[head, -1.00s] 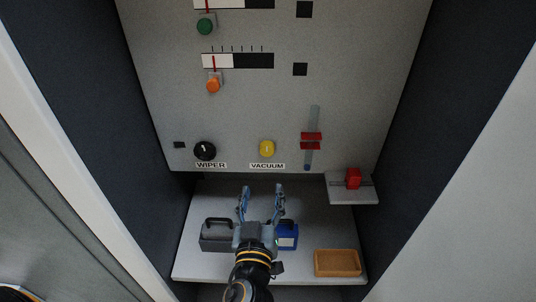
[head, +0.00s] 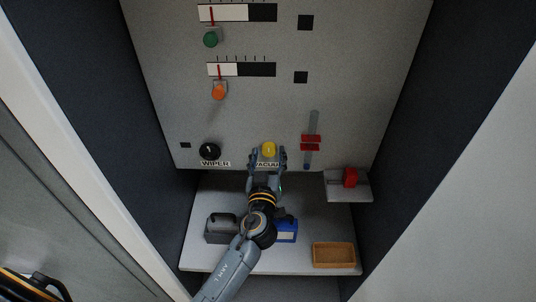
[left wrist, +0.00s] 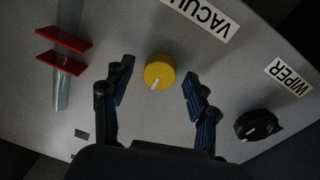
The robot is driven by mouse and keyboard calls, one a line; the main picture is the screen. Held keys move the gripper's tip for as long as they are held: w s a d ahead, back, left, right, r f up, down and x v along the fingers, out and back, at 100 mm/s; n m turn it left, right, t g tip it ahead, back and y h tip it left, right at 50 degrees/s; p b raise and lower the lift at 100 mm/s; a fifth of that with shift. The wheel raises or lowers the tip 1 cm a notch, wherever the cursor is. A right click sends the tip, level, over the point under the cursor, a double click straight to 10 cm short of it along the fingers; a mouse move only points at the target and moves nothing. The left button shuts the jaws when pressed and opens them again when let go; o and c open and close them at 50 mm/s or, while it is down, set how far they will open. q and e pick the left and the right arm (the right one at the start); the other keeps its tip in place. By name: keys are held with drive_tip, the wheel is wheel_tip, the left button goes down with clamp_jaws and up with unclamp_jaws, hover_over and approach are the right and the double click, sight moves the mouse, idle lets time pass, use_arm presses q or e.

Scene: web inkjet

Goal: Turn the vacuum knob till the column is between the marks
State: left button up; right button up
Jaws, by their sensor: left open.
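The yellow vacuum knob (head: 268,149) sits on the grey panel above the VACUUM label (head: 266,164). It also shows in the left wrist view (left wrist: 159,72), with a white pointer line. My left gripper (head: 268,157) is open, its fingers on either side of the knob with gaps; in the left wrist view the fingertips (left wrist: 158,72) flank it. A clear vertical tube (head: 312,128) with a blue column at its bottom (head: 306,166) stands right of the knob. Two red marks (head: 310,143) cross the tube; the blue column's top is below them. My right gripper is out of view.
The black WIPER knob (head: 209,151) is left of the vacuum knob. Below, a shelf (head: 300,255) holds a grey case (head: 221,230), a blue container (head: 287,232) and a tan tray (head: 334,255). A red block (head: 350,177) sits on a small right ledge.

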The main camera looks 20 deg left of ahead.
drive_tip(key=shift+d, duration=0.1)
use_arm(q)
drive_tip(key=c, duration=1.2)
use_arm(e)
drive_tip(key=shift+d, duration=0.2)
use_arm(q)
drive_tip(key=shift+m, duration=0.3)
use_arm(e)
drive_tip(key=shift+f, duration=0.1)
use_arm(q)
drive_tip(key=m+b, duration=0.1)
drive_tip(key=m, duration=0.2)
drive_tip(key=shift+m, duration=0.3)
drive_tip(key=m, duration=0.4)
drive_tip(key=shift+g, duration=0.3)
drive_tip(key=m+p, duration=0.1)
drive_tip(key=m, duration=0.4)
drive_tip(key=shift+r+m+y, duration=0.1)
drive_tip(key=shift+m+y, duration=0.2)
drive_tip(key=m+p, duration=0.1)
drive_tip(key=m, duration=0.4)
drive_tip(key=shift+d, duration=0.1)
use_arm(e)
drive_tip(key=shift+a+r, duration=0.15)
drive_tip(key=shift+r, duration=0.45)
use_arm(q)
drive_tip(key=shift+g+y, duration=0.3)
